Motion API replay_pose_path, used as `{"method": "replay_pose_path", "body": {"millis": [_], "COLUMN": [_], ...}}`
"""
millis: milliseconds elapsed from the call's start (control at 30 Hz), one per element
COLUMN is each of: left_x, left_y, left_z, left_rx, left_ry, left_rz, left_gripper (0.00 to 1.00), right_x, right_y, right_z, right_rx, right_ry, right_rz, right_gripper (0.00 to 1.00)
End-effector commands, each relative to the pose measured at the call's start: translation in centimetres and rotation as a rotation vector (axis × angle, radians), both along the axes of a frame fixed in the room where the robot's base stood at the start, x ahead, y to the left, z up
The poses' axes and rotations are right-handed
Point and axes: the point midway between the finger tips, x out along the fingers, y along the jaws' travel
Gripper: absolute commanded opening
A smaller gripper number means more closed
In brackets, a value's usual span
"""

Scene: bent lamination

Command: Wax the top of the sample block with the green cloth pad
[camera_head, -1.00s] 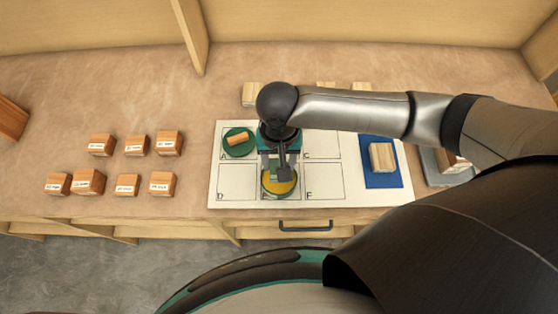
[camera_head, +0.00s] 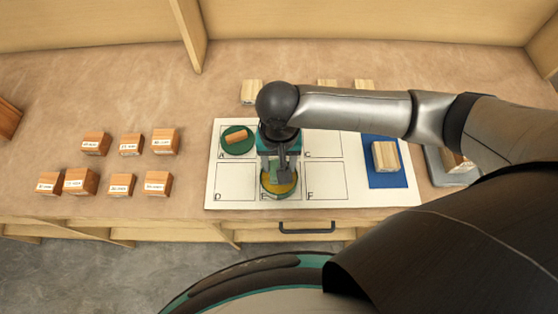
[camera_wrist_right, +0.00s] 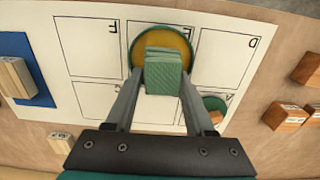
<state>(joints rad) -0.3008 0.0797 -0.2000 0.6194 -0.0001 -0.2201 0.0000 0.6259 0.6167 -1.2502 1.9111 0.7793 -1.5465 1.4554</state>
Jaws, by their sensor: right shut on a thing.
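My right gripper (camera_wrist_right: 163,78) is shut on the green cloth pad (camera_wrist_right: 163,66), a small ribbed block-shaped pad. It holds the pad over a round dish with yellow contents and a green rim (camera_wrist_right: 185,40) in cell E of the white sheet. The dish also shows in the head view (camera_head: 284,190), partly hidden by my gripper. I cannot tell whether the pad touches the yellow surface. A pale wooden block, likely the sample block (camera_head: 385,156), lies on a blue mat (camera_head: 384,182) at the right of the sheet. My left gripper is not in view.
A green disc (camera_head: 236,150) with a small wooden piece (camera_head: 236,136) sits in cell A. Cells D and F are empty. Several labelled reddish blocks (camera_head: 130,144) stand at the left. Pale blocks (camera_head: 251,92) stand behind the sheet. A grey tray (camera_head: 440,166) lies partly behind my arm.

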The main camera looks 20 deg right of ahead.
Motion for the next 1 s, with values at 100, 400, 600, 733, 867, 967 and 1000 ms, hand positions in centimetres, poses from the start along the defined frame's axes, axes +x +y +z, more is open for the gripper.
{"method": "replay_pose_path", "body": {"millis": [100, 400, 600, 733, 867, 967, 1000], "left_x": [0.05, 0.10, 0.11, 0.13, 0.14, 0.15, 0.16], "left_y": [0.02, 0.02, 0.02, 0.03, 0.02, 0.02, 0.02], "left_z": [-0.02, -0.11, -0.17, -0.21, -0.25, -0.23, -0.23], "left_rx": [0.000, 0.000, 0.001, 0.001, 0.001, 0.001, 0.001], "left_ry": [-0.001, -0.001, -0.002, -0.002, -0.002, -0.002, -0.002], "left_rz": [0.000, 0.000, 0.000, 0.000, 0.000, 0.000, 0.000], "left_gripper": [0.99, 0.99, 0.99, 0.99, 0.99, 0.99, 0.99], "right_x": [-0.02, -0.02, -0.01, 0.00, 0.01, 0.01, 0.01], "right_y": [0.02, 0.04, 0.03, 0.03, 0.03, 0.03, 0.03], "right_z": [-0.08, -0.44, -0.69, -0.84, -0.99, -0.97, -0.97], "right_rx": [0.000, 0.001, 0.001, 0.001, 0.001, 0.001, 0.001], "right_ry": [0.001, 0.001, 0.001, 0.001, 0.000, 0.000, 0.000], "right_rz": [0.000, 0.000, 0.000, 0.000, 0.000, 0.000, 0.000], "right_gripper": [0.10, 0.10, 0.10, 0.10, 0.10, 0.10, 0.10]}}
